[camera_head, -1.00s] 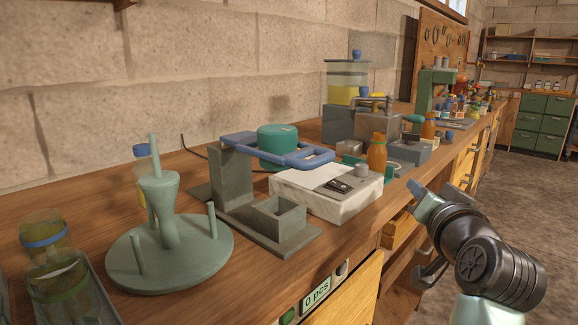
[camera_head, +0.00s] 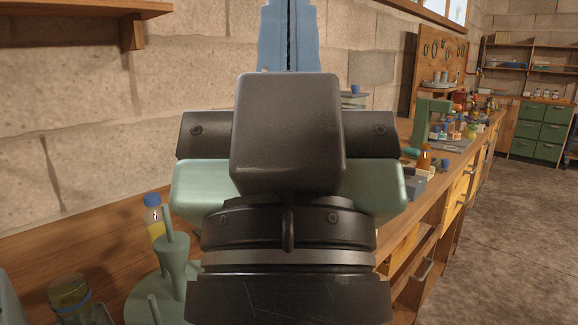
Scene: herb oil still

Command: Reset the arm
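My gripper (camera_head: 289,35) fills the middle of the head view, seen from behind and close up. Its two blue fingers point up in front of the block wall, side by side with only a thin dark line between them. The fingers run to the top edge of the picture, and nothing shows held between them. My dark wrist and pale green gripper body hide the middle of the bench.
A wooden bench (camera_head: 95,238) runs along the wall. A green stand with pegs (camera_head: 172,262), a blue-capped bottle (camera_head: 153,214) and a jar (camera_head: 72,300) show at lower left. A shelf (camera_head: 70,10) is at upper left. The floor (camera_head: 515,225) at right is clear.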

